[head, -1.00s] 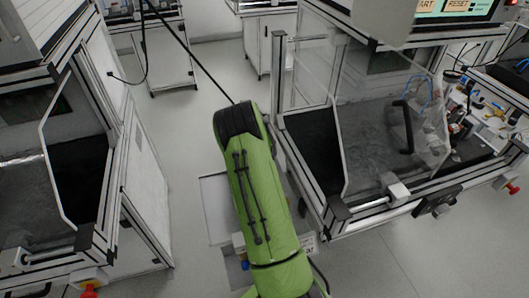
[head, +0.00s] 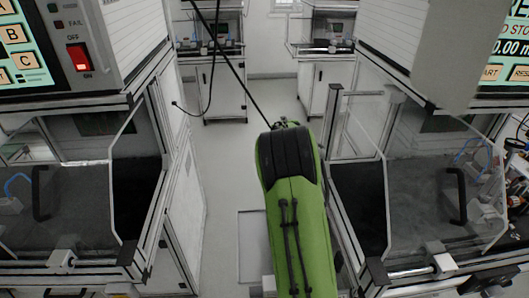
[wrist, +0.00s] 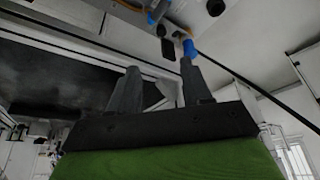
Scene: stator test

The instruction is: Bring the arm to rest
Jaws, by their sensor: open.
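My gripper (wrist: 157,88) shows in the wrist view. Its two dark fingers stand apart with nothing between them, so it is open and empty. A dark mount and a green sleeve show below the fingers. In the head view my green-sleeved arm rises from the bottom centre and points away between two test stations. The gripper itself is hidden in the head view.
The left test station (head: 165,215) and right test station (head: 355,205) flank my arm, with clear guards and black handles (head: 40,192). Bare grey floor (head: 228,165) lies between them. Further stations (head: 224,85) stand at the back. A dark cable (head: 232,65) crosses the aisle.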

